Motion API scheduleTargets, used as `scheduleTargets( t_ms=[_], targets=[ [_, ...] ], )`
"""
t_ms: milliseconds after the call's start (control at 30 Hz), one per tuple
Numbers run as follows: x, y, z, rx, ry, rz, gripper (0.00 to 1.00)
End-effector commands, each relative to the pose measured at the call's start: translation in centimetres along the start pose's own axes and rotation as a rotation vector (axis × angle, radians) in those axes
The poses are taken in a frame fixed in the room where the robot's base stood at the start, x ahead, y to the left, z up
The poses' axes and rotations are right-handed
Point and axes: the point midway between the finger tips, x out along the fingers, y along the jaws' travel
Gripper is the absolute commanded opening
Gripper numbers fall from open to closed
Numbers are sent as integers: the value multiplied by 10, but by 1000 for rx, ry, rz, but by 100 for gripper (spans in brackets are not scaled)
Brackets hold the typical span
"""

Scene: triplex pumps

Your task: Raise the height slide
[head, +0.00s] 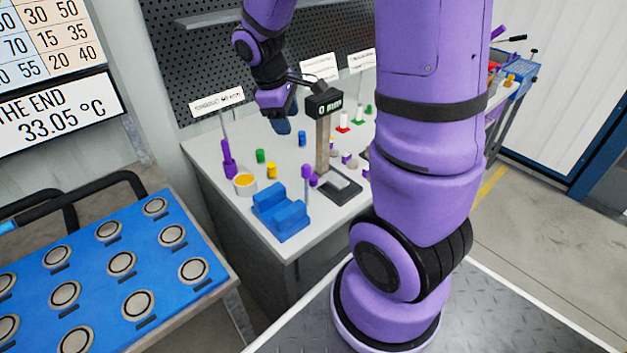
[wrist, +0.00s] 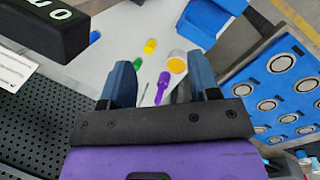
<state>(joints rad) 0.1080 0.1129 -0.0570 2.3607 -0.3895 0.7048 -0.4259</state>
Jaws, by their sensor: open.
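The height slide is a gauge with a black display head (head: 325,103) reading "0 mm" on a brown-grey upright post (head: 323,148). The post rises from a dark base (head: 345,187) on the grey workbench. The head sits near the top of the post. My gripper (head: 283,126) points down just left of and behind the display head, apart from it as far as I can tell. In the wrist view my gripper (wrist: 163,68) has two blue fingers spread with nothing held between them. The display head (wrist: 45,25) fills the upper left there; the post is out of that view.
A purple-handled tool (head: 228,160), a yellow-topped cup (head: 245,185), a blue block (head: 282,210) and small coloured cylinders stand on the workbench (head: 225,205). A black pegboard (head: 215,60) is behind. A blue tray (head: 115,265) of round parts is at left.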

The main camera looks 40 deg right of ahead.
Motion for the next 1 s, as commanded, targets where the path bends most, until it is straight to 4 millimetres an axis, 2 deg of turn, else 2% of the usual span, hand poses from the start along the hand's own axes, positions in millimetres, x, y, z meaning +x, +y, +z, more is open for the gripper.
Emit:
scheduleTargets(
  t_ms=[33,200,400,500,767,1000],
  targets=[
    [17,4,-3,-33,-29,-12,56],
    [69,15,-11,-163,-105,-42,56],
    [119,22,-14,-287,-167,-79,56],
    [134,22,-14,-323,-183,-91,56],
    [152,22,-12,-347,-193,-99,56],
    [189,19,-4,-347,-194,-100,56]
  ],
)
